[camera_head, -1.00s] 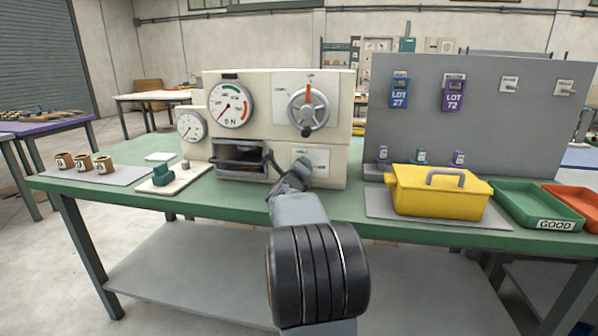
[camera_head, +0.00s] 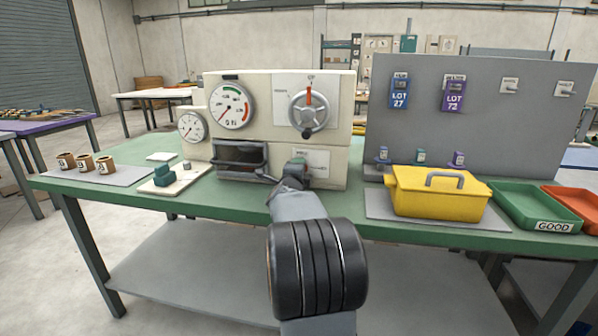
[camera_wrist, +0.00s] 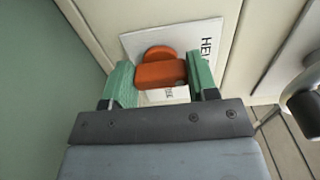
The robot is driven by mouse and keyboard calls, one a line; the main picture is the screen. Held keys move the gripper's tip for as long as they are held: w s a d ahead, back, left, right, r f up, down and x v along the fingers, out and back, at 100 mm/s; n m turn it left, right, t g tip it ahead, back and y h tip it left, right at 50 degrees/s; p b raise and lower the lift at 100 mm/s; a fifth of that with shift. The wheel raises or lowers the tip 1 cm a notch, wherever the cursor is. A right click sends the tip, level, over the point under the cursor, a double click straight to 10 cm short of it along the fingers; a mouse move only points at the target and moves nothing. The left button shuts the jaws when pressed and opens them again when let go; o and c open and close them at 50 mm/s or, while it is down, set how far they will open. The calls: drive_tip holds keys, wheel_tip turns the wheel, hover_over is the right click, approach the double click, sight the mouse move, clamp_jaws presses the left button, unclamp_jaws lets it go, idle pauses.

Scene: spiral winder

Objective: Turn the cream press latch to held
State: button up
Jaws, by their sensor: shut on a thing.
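The cream press (camera_head: 325,176) stands on the green bench, with a white latch plate (camera_head: 317,158) low on its right front. In the wrist view, the latch (camera_wrist: 160,73) is an orange handle on the white label plate, where "HEL" is readable and the rest is cut off. My gripper (camera_head: 296,170) is at this plate, and its green fingertips also show in the wrist view (camera_wrist: 161,80). They are shut on the latch, one on each side. In the head view my gripper hides the latch. A second small label under the handle is partly covered.
A handwheel (camera_head: 308,108) with a red pointer sits above the latch. An open drawer-like slot (camera_head: 240,158) is left of it. A yellow lidded box (camera_head: 437,192) stands to the right. Small brown cups (camera_head: 85,163) stand at the far left.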

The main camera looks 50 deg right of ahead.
idle(0.5)
drive_tip(key=o, duration=0.9)
drive_tip(key=shift+a, duration=0.1)
drive_tip(key=p+v, duration=0.1)
drive_tip(key=v, duration=1.2)
drive_tip(key=shift+s+a, duration=0.2)
drive_tip(key=shift+a, duration=0.1)
